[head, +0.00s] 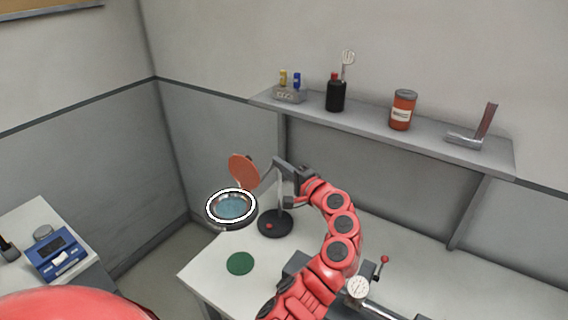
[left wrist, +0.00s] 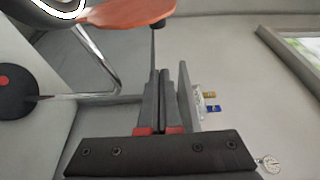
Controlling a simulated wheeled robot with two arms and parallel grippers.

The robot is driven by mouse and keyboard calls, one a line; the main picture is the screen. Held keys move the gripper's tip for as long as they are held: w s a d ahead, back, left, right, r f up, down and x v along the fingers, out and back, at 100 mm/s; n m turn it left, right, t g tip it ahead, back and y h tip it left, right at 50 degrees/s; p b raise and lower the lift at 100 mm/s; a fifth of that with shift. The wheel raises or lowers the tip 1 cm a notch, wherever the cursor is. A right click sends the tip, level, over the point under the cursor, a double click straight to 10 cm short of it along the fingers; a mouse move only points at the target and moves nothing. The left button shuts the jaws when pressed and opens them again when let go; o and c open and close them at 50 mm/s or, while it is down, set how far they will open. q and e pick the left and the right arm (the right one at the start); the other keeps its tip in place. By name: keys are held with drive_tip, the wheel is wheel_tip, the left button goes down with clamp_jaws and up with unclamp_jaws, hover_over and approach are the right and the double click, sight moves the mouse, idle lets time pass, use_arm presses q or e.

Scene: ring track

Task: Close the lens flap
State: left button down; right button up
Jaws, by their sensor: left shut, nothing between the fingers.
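The lens flap (head: 243,170) is an orange-brown disc. It stands tilted up, open, at the far edge of the magnifier lens (head: 232,207), which has a bright white ring and bluish glass. The lens belongs to a lamp on a round black base (head: 276,224). My left gripper (head: 277,161) is shut and empty, just right of the flap. In the left wrist view the shut fingers (left wrist: 158,72) point toward the flap (left wrist: 132,12), with a thin dark rod between them and it. I cannot tell whether they touch it. My right gripper is not in view.
A green disc (head: 240,263) lies on the white table (head: 205,275). A wall shelf (head: 430,148) holds a black bottle (head: 336,96), an orange jar (head: 403,111) and small items. A blue device (head: 58,257) stands on a side table at left.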

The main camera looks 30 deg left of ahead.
sight(247, 170)
use_arm(q)
drive_tip(key=s+a+p, duration=0.1)
drive_tip(key=a+p, duration=0.4)
drive_tip(key=a, duration=0.1)
drive_tip(key=shift+a, duration=0.3)
drive_tip(key=shift+s+f, duration=0.1)
drive_tip(key=shift+f, duration=0.05)
idle(0.5)
